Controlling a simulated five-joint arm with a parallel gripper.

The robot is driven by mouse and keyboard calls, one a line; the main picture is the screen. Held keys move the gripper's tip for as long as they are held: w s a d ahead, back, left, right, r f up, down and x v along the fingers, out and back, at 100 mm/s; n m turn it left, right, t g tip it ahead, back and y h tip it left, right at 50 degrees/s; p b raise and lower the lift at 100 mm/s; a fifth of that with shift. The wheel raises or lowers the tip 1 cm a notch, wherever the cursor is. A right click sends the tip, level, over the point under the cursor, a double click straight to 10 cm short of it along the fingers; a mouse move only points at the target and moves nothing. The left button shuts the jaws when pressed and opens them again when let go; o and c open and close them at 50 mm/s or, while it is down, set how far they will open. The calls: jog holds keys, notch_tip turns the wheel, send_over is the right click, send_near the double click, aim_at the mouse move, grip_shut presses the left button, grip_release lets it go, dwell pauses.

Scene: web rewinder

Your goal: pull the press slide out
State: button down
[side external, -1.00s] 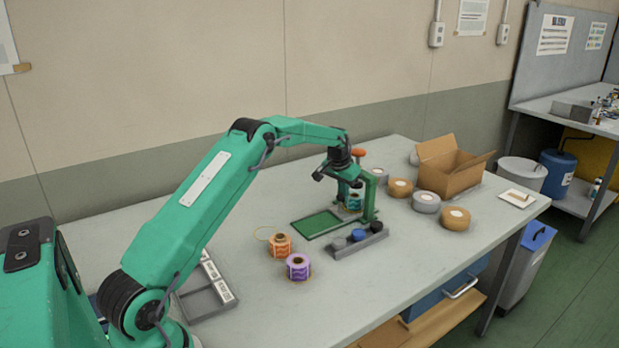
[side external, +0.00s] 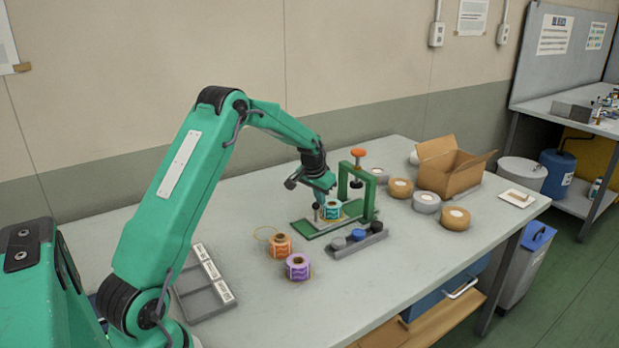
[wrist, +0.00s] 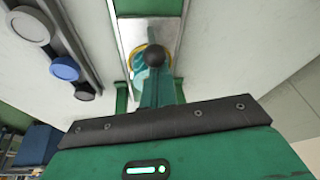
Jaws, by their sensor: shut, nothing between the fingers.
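The green press frame (side external: 374,190) stands on the table with an orange knob (side external: 358,152) on top. Its slide (side external: 338,222), a metal plate on a green base, lies drawn out to the left of the frame. A teal label roll (side external: 332,210) sits upright on the slide, clear of the frame. The slide's black ball knob (side external: 316,206) stands at its left end; it also shows in the wrist view (wrist: 155,54), covering part of the roll. My gripper (side external: 324,197) is shut and empty, close beside the knob and roll; I cannot tell whether it touches them.
An orange roll (side external: 279,246) and a purple roll (side external: 298,267) stand left of the press. A grey holder (side external: 345,250) with grey, blue and black discs lies in front. Tape rolls (side external: 426,202) and a cardboard box (side external: 452,170) stand right. A grey tray (side external: 205,300) lies left.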

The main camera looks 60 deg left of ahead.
jog(key=s, duration=0.4)
jog(key=shift+s+f, duration=0.15)
jog(key=shift+s, duration=0.4)
jog(key=a+v, duration=0.1)
jog(key=v, duration=0.9)
jog(key=shift+w+d+r, duration=0.2)
jog(key=shift+w+r, duration=0.05)
jog(key=shift+r, duration=0.1)
